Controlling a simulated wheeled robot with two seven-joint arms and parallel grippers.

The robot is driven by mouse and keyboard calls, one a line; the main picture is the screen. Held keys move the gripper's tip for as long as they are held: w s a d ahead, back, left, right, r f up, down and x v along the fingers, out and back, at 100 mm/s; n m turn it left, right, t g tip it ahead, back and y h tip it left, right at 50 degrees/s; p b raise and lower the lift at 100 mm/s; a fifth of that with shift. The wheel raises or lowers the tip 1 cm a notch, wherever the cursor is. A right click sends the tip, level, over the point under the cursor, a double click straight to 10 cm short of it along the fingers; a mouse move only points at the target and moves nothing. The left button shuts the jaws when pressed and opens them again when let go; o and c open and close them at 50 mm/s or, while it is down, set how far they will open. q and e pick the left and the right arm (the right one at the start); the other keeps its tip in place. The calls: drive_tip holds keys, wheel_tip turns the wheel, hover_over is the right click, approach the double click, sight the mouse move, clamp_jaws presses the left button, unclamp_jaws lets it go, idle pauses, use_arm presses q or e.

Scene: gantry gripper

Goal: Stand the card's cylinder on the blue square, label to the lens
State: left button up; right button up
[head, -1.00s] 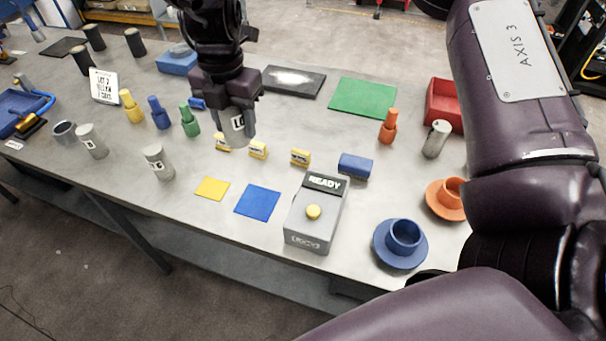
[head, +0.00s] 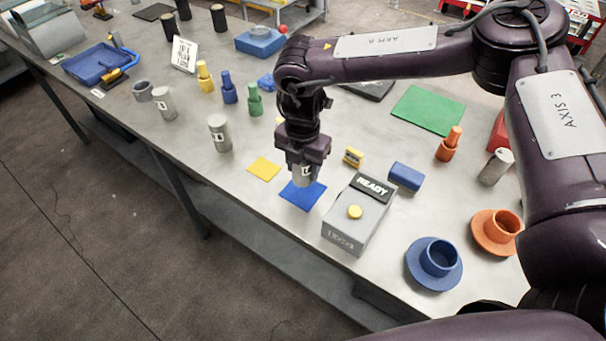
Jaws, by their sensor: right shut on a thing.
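My right gripper (head: 304,163) comes down from above, shut on a grey cylinder (head: 305,177) with a white label, of which an "L" shows. The cylinder is upright at the back part of the blue square (head: 300,197); I cannot tell if its base touches. The label faces the front, partly covered by the fingers. The white card (head: 184,54) with black print stands at the back left, its text too small to read surely. Other labelled grey cylinders stand at the left (head: 164,104) and nearer the middle (head: 220,134). My left gripper is not in view.
A blue cup (head: 439,257) is front right.

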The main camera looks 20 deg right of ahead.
sight(303, 179)
wheel_tip(303, 179, down, 3)
drive_tip(key=shift+f+p, duration=0.15)
drive_tip(key=shift+p, duration=0.35)
drive_tip(key=shift+f, duration=0.5)
drive_tip(key=shift+f, duration=0.1)
drive_tip(key=o, duration=1.3)
